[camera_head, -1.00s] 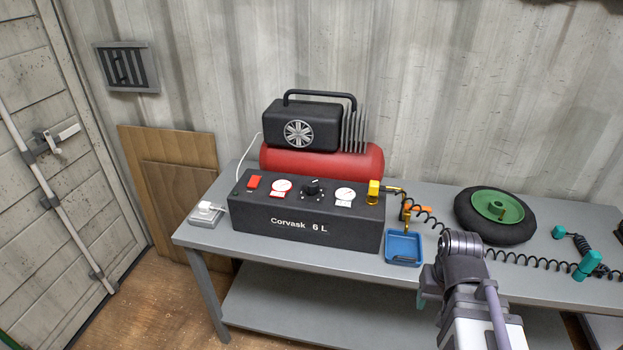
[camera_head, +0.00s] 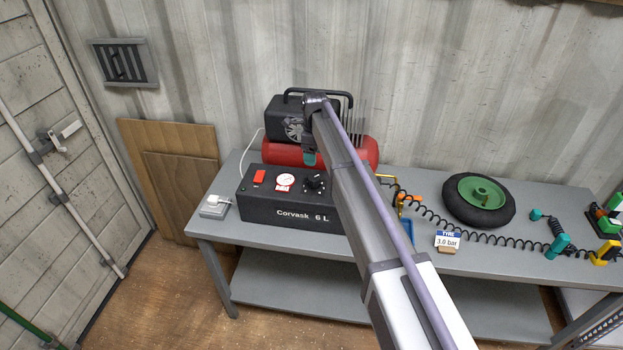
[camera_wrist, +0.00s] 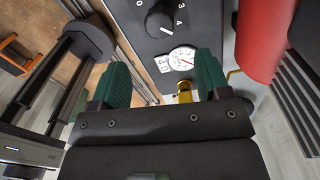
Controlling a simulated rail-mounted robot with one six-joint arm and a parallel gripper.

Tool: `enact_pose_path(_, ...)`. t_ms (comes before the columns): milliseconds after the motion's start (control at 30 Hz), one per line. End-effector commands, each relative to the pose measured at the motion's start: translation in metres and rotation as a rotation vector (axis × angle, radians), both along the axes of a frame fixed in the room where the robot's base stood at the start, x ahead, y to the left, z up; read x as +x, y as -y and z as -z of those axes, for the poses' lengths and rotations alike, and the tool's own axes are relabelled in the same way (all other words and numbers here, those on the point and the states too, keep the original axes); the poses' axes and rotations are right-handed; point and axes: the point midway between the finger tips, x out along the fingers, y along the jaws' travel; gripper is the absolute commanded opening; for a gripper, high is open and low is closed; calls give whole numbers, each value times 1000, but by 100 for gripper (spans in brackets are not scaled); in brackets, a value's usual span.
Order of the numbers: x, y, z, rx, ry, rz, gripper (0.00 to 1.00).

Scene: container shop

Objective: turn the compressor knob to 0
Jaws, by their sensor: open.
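The compressor knob (camera_head: 315,181) is black and sits on top of the dark Corvask 6 L box (camera_head: 290,211). In the wrist view the knob (camera_wrist: 160,18) is at the top, with figures 0, 3 and 4 around it. I cannot tell for sure which figure its mark points at. My gripper (camera_wrist: 163,62) is open and empty, its two green fingers below the knob in the picture and apart from it. In the head view only a teal fingertip (camera_head: 310,159) shows, above the box near the knob; my arm hides the rest.
A white gauge (camera_wrist: 183,58) and a yellow fitting (camera_wrist: 184,88) lie between my fingers in the wrist view. The red tank (camera_head: 280,153) stands behind the box. A red switch (camera_head: 259,176) is left of the knob. A wheel (camera_head: 478,201) and coiled hose are at the right.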

Motion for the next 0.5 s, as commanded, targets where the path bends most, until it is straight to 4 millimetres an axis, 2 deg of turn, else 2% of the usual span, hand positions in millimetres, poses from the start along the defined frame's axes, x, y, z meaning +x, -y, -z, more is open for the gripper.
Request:
enact_pose_path(400,-3,0,94,0,0,-2,70)
enact_pose_path(500,-3,0,105,0,0,-3,70)
